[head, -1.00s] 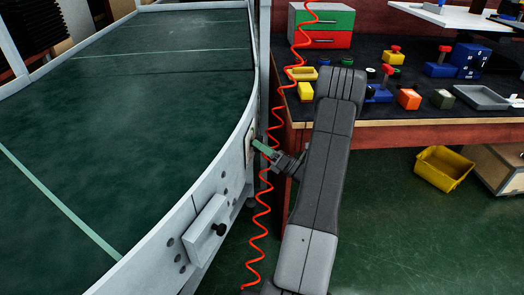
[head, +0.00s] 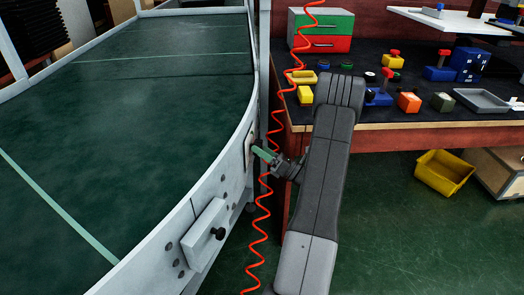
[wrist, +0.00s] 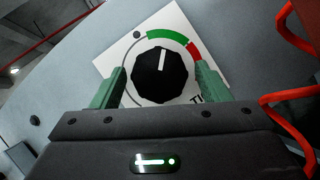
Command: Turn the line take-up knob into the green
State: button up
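The black take-up knob (wrist: 160,76) sits on a white dial plate (wrist: 118,52) in the wrist view. Its white pointer line points up and slightly right, in line with the green arc (wrist: 166,35). A short red arc (wrist: 194,51) follows at the green arc's right end. My gripper (wrist: 162,84) has its green fingers apart, one on each side of the knob, with narrow gaps showing. Whether a finger touches the knob lower down cannot be told. In the head view my gripper (head: 256,151) is at the plate on the conveyor's side, and the knob is not clearly visible.
The conveyor (head: 140,110) curves along the left. A coiled red hose (head: 262,215) hangs close beside my gripper and also shows in the wrist view (wrist: 285,100). A workbench (head: 420,125) with several small parts stands right. A yellow bin (head: 443,172) lies on the floor.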

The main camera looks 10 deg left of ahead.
jog(key=shift+d+t, duration=0.1)
jog(key=shift+t, duration=0.2)
jog(key=p+v, duration=0.2)
jog(key=v, duration=1.1)
jog(key=shift+d+f, duration=0.15)
jog(key=shift+d, duration=0.15)
jog(key=shift+a, duration=0.1)
jog(key=b+x, duration=0.2)
jog(key=x, duration=1.1)
jog(key=shift+a+r, duration=0.25)
jog(key=shift+a, duration=0.1)
jog(key=shift+d+f, duration=0.1)
jog(key=shift+d, duration=0.05)
